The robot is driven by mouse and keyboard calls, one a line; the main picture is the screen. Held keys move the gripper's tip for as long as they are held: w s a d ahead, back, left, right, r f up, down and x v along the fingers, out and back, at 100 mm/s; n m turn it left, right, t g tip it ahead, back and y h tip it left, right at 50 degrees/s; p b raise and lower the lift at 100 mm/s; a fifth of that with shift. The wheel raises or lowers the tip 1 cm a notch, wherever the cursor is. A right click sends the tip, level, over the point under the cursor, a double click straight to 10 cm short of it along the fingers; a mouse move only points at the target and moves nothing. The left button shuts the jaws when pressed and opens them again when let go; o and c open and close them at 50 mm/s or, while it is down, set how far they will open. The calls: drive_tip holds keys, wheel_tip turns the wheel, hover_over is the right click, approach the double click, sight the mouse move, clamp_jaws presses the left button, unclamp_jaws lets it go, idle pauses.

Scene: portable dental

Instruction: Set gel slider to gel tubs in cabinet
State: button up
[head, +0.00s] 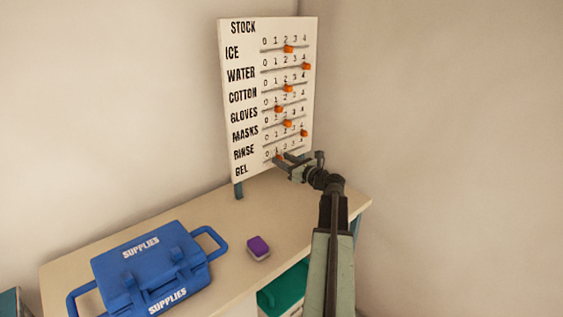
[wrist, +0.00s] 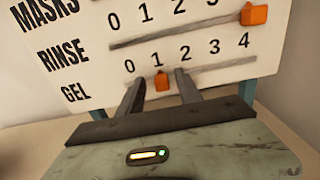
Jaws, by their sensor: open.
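The white stock board (head: 235,100) stands on the counter with labelled rows and orange sliders. The gel slider (wrist: 162,82) is on the lowest track, at about the 1 mark; in the head view (head: 279,157) it is partly hidden by my gripper. My gripper (wrist: 160,87) is open, with one finger on each side of the gel slider. I cannot tell whether either finger touches it. The cabinet (head: 283,286) under the counter shows a teal part at its front; its contents are not visible and I see no gel tubs.
A blue supplies case (head: 150,268) and a purple and white block (head: 258,248) sit on the counter (head: 215,215). The rinse slider (wrist: 254,14) is just above, near 4. Walls stand close behind and to the right.

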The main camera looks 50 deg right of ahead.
drive_tip(key=shift+w, duration=0.15)
clamp_jaws()
idle(1.4)
